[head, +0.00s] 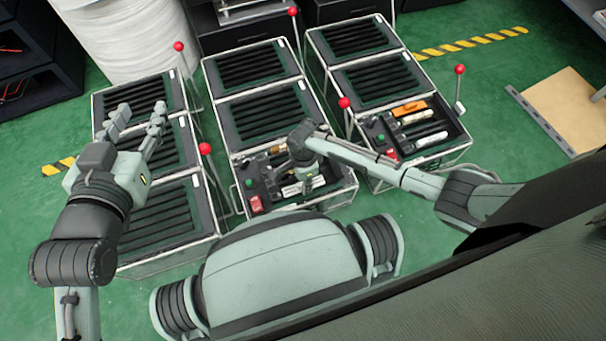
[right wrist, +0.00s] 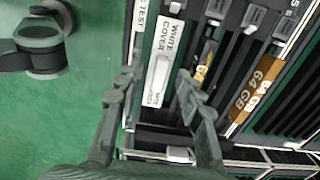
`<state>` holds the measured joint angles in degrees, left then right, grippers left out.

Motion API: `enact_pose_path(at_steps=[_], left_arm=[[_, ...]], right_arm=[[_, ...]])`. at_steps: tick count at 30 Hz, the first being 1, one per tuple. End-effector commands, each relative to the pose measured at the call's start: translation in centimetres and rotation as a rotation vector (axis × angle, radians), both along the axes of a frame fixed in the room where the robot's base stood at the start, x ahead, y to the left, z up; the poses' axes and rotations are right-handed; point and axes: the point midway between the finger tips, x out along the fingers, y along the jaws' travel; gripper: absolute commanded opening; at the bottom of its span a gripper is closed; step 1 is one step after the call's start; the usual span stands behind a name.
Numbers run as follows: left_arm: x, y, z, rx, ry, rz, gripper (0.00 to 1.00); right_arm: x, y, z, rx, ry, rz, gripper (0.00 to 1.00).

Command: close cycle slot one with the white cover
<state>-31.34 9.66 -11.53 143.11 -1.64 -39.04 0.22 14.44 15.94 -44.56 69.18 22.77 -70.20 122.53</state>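The white cover (right wrist: 160,66), a long white piece lettered "WHITE COVER", lies in the middle rack (head: 333,197) and shows in the right wrist view. My right gripper (right wrist: 157,88) is open, with its fingers on either side of the cover's near end. I cannot tell how close the fingertips are to it. In the head view my right gripper (head: 302,170) is over the front section of that rack and hides part of it. My left gripper (head: 138,118) is open and empty above the left rack (head: 165,225). I cannot make out which slot is cycle slot one.
A brown "64 GB" module (right wrist: 255,90) lies to the right of the cover. The right rack (head: 400,75) holds an orange module (head: 409,107) and white pieces. Upright levers with red knobs (head: 344,103) stand beside the racks. A white drum (head: 125,35) stands at the back left.

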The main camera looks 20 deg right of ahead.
Motion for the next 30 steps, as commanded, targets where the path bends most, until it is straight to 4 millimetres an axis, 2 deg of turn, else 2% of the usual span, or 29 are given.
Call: enact_pose_path(at_steps=[5,12,18,23,30], left_arm=[[0.0,0.0,0.0,0.0,0.0,0.0,0.4],[0.0,0.0,0.0,0.0,0.0,0.0,0.4],[0.0,0.0,0.0,0.0,0.0,0.0,0.4],[0.0,0.0,0.0,0.0,0.0,0.0,0.4],[0.0,0.0,0.0,0.0,0.0,0.0,0.4]], right_arm=[[0.0,0.1,2.4,0.003,-0.003,0.0,0.37],[0.0,0.0,7.6,0.002,-0.003,0.0,0.37],[0.0,0.0,10.7,0.001,-0.002,0.0,0.37],[0.0,0.0,11.7,0.0,0.0,-0.001,0.37],[0.0,0.0,11.8,0.0,0.0,0.0,0.37]])
